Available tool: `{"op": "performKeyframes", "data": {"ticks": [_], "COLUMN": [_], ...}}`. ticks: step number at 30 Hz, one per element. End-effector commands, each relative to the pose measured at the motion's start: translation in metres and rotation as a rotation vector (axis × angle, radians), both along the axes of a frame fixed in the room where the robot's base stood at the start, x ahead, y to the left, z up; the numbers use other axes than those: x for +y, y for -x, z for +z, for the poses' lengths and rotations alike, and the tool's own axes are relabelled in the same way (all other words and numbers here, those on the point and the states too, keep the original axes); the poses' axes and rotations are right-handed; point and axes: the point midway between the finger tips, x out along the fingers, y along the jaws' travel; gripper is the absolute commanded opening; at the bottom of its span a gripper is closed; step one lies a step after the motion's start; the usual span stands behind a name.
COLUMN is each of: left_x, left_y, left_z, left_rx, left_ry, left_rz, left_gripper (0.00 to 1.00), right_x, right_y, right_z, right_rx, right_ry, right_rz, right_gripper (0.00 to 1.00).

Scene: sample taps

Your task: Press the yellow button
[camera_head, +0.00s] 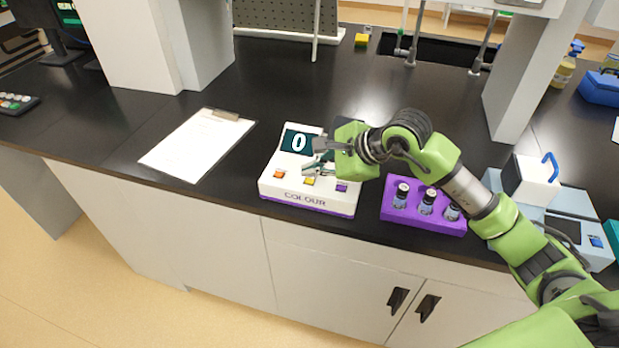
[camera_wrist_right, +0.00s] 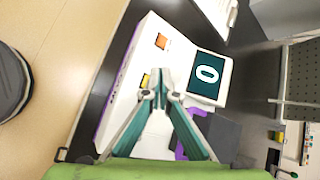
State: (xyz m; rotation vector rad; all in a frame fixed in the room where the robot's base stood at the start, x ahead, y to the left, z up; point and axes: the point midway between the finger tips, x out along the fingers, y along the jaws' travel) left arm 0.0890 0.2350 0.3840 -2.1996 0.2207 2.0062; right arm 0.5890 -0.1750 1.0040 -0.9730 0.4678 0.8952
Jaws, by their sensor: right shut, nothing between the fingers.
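The white COLOUR device (camera_head: 271,186) stands near the bench's front edge, its display (camera_head: 299,142) reading 0. Its yellow button (camera_head: 309,181) is the middle one in the front row. An orange button (camera_head: 280,174) is to its left and a purple button (camera_head: 342,187) to its right. My right gripper (camera_head: 311,166) is shut and empty over the device. In the right wrist view the closed fingertips (camera_wrist_right: 160,92) are close beside the yellow button (camera_wrist_right: 146,81), partly covering it. I cannot tell whether they touch. My left gripper is not in view.
A purple rack (camera_head: 424,223) with dark vials stands right of the device. A clipboard (camera_head: 197,145) lies to the left. A white and blue instrument (camera_head: 530,181) stands farther right. White pillars (camera_head: 207,45) rise at the back. The black bench is clear behind the device.

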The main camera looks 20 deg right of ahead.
Motion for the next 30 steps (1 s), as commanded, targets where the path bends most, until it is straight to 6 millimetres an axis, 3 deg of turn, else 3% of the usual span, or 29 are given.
{"op": "performKeyframes", "data": {"ticks": [11, 25, 30], "left_x": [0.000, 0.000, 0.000], "left_y": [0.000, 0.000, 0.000], "left_z": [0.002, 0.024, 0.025], "left_rx": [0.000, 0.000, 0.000], "left_ry": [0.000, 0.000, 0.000], "left_rz": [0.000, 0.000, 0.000], "left_gripper": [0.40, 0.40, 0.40], "right_x": [0.000, 0.000, 0.000], "right_y": [0.000, 0.000, 0.000], "right_z": [0.004, 0.048, 0.051], "right_rx": [-0.001, -0.001, 0.000], "right_ry": [-0.001, -0.001, -0.001], "right_rz": [0.000, 0.000, -0.001], "right_gripper": [0.00, 0.00, 0.00]}}
